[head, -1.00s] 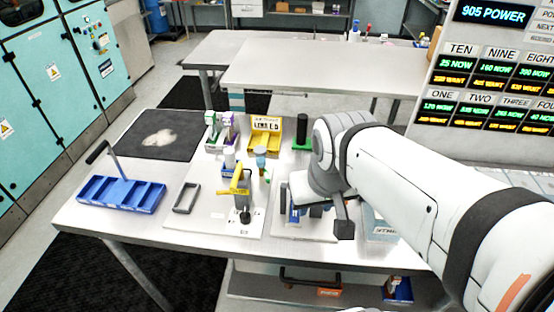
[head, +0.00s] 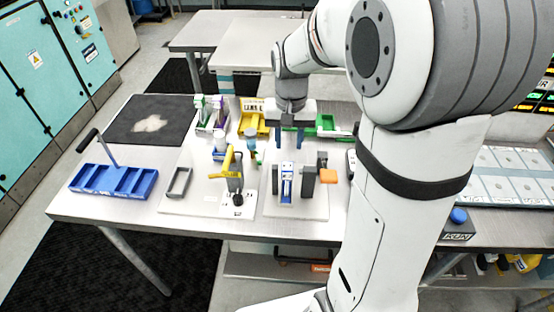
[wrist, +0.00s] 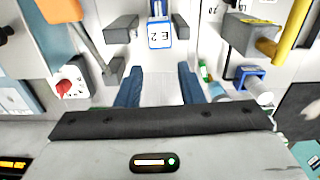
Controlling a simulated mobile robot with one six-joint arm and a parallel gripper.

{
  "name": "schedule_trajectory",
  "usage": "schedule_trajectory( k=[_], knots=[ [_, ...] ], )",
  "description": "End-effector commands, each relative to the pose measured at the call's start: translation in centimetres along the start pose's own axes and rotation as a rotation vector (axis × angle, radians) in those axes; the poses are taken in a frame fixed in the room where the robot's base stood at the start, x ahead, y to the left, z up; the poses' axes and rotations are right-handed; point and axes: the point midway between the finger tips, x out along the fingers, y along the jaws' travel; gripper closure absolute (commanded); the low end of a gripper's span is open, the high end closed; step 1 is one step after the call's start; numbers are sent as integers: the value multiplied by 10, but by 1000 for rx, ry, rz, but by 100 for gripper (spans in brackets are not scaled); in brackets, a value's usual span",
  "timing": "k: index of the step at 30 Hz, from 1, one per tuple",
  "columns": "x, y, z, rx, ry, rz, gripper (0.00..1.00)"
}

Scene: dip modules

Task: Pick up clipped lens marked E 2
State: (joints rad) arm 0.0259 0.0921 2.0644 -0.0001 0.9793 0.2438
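The clipped lens marked E 2 (wrist: 160,36) shows as a small white-and-blue piece at the top middle of the wrist view, its label upside down. In the head view it stands upright as a blue-and-white piece (head: 287,182) between two dark grey clamp blocks (head: 308,180) on a white board. My gripper (wrist: 158,88) is open, with its two blue fingers apart and nothing between them. In the head view my gripper (head: 290,140) points down behind the lens, apart from it.
An orange lever (head: 328,175) is right of the clamp. A yellow-handled press (head: 233,172) stands to the left. Yellow (head: 252,122) and green (head: 335,130) trays lie behind. A blue divided tray (head: 112,181) sits far left. A red knob (wrist: 64,87) shows in the wrist view.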

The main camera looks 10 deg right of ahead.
Motion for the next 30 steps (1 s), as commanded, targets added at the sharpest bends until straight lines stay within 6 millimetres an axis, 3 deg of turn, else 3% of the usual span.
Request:
schedule_trajectory(
  k=[12,19,30],
  knots=[
    [61,-1,-3,6,-10,2,65],
    [77,-2,-2,5,-9,2,65],
    [120,-2,-2,4,-7,2,65]
  ],
)
